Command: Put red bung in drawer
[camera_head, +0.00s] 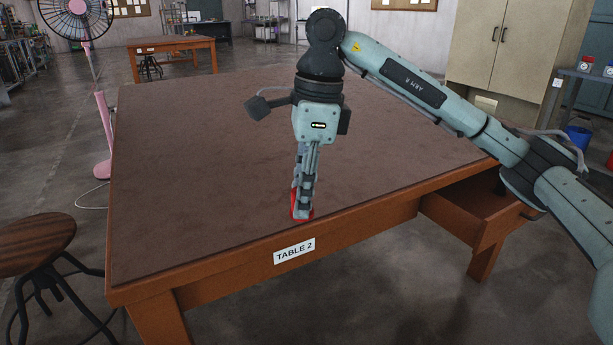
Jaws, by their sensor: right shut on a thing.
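The red bung (295,207) is near the front edge of the brown table top, mostly hidden by my right gripper. My right gripper (302,212) points down and is shut on the bung, with red showing around its fingertips. I cannot tell whether the bung touches the table top. The wooden drawer (492,207) stands pulled out under the right part of the table's front edge, to the right of my right gripper. Its inside is partly hidden by the table and my right arm. My left gripper is not in view.
The table top (190,160) is otherwise bare. A label reading TABLE 2 (294,251) is on its front edge. A round wooden stool (37,243) stands at the left, and a pink fan (102,130) stands behind it. A cabinet (507,60) stands at the back right.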

